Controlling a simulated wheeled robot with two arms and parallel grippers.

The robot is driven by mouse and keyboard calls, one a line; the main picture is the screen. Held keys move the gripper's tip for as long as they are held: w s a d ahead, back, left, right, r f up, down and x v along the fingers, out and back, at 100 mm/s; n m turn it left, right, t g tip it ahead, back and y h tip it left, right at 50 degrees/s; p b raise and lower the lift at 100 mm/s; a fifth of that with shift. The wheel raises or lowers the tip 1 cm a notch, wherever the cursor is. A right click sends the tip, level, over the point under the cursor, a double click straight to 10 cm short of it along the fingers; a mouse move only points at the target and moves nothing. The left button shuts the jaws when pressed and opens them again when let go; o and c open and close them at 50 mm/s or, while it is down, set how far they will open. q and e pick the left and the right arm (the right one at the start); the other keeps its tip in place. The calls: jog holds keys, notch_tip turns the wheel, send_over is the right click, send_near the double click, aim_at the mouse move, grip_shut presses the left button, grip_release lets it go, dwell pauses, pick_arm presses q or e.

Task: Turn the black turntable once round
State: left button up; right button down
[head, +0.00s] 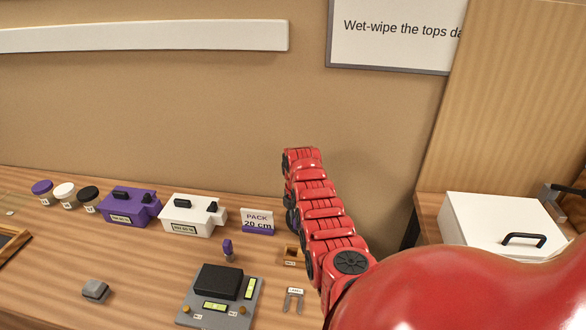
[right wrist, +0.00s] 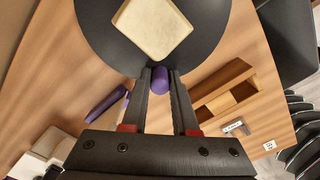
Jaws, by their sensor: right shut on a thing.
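The black turntable (right wrist: 95,22) shows at the top of the right wrist view as a round dark disc, cut off by the top edge. A pale square block (right wrist: 152,27) lies on it. A purple peg (right wrist: 160,80) is at the disc's near rim. My right gripper (right wrist: 161,84) is shut on this peg, with one finger on each side. In the head view my red right arm reaches over the bench. Its gripper and the turntable cannot be made out there. My left gripper is not in view.
In the head view, a purple box (head: 131,207), a white box (head: 189,216) and a PACK 20 cm sign (head: 257,221) stand left of my arm. A grey device (head: 238,312) with a black block is nearer. A white lidded case (head: 485,222) stands right.

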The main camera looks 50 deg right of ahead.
jog(key=shift+s+r+n+p, duration=0.2)
jog(key=shift+s+n+p, duration=0.15)
jog(key=shift+n+p, duration=0.15)
jog(key=shift+s+n+p, duration=0.35)
jog(key=shift+n+p, duration=0.35)
jog(key=shift+p, duration=0.2)
jog(key=shift+s+d+f+n+p, duration=0.15)
jog(key=shift+s+n+p, duration=0.1)
jog(key=shift+n+p, duration=0.4)
jog(key=c, duration=0.7)
grip_release()
